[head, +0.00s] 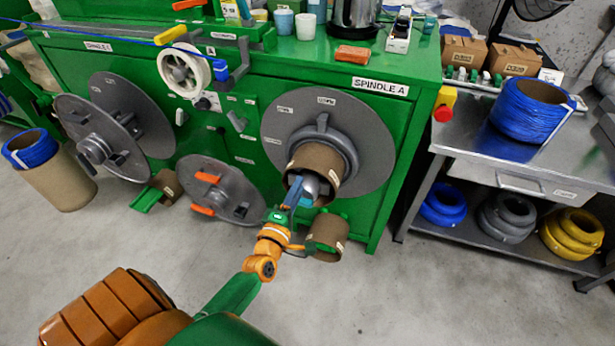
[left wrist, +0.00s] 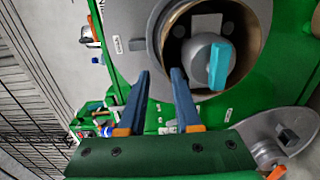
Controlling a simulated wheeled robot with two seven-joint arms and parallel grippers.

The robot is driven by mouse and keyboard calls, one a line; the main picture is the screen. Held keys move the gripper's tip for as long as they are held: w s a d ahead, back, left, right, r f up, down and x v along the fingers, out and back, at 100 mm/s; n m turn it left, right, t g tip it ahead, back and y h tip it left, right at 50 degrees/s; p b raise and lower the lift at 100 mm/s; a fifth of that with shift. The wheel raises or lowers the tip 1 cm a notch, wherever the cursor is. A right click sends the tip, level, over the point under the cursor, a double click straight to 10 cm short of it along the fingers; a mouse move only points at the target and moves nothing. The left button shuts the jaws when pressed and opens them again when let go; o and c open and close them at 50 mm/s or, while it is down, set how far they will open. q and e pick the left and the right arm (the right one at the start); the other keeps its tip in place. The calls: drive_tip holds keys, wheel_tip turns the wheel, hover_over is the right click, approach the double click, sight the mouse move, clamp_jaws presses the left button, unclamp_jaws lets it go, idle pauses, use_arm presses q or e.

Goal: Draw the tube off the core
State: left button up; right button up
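A brown cardboard tube (head: 318,160) sits around the grey core (head: 311,186) of spindle A, in front of a large grey disc (head: 365,125). In the left wrist view I look into the open end of the tube (left wrist: 259,45), with the core (left wrist: 199,62) and its light blue lever (left wrist: 219,66) inside. My left gripper (head: 294,191) is at the tube's near end, on its left side. In the left wrist view its two fingers (left wrist: 160,75) are apart near the tube's left rim; I cannot tell whether they straddle the wall. My right gripper is not in view.
A loose disc with orange tabs (head: 222,190) leans against the green bench (head: 405,130). A steel table (head: 490,150) with a blue cable coil (head: 533,110) stands at right. The grey floor in front is free.

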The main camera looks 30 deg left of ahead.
sight(308, 178)
use_arm(q)
drive_tip(key=b+x, duration=0.1)
drive_tip(key=x, duration=0.2)
drive_tip(key=b+x, duration=0.1)
drive_tip(key=x, duration=0.2)
drive_tip(key=shift+w+f+b, duration=0.25)
drive_tip(key=shift+w+b, duration=0.1)
drive_tip(key=shift+b, duration=0.05)
drive_tip(key=shift+w+a+r, duration=0.1)
drive_tip(key=shift+w+a, duration=0.05)
drive_tip(key=shift+w, duration=0.45)
clamp_jaws()
drive_tip(key=shift+r, duration=0.2)
idle(0.9)
